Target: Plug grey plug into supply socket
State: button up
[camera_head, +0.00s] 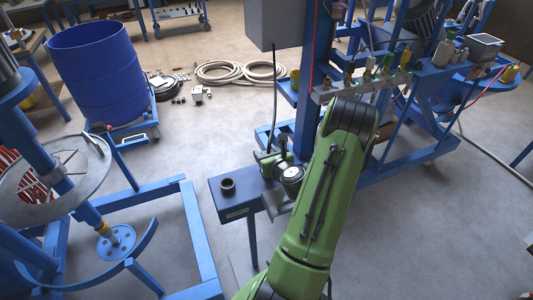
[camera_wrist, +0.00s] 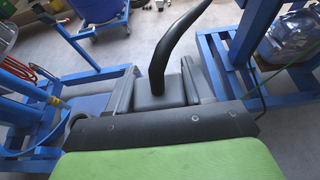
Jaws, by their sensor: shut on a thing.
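The grey plug (camera_wrist: 162,99) is a dark grey block with a thick black cable (camera_wrist: 172,45) rising from it in the wrist view. My gripper (camera_wrist: 158,92) is shut on it, one finger on each side. In the head view my gripper (camera_head: 271,166) is small and partly hidden by my green arm. It is above and right of a blue bench box (camera_head: 236,208). A dark round collar on that box, apparently the supply socket (camera_head: 228,187), stands left of my gripper, apart from the plug. The plug's lower end is hidden.
A blue drum (camera_head: 100,75) stands on a trolley at the back left. The blue mixer frame (camera_head: 198,240) is left of the bench. A blue post (camera_head: 307,80) and a rail with several valves (camera_head: 360,85) are close to my arm. Open floor lies behind the bench.

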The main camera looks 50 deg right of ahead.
jog(key=shift+f+b, duration=0.45)
jog(key=shift+f, duration=0.15)
jog(key=o, duration=1.2)
jog(key=shift+r, duration=0.1)
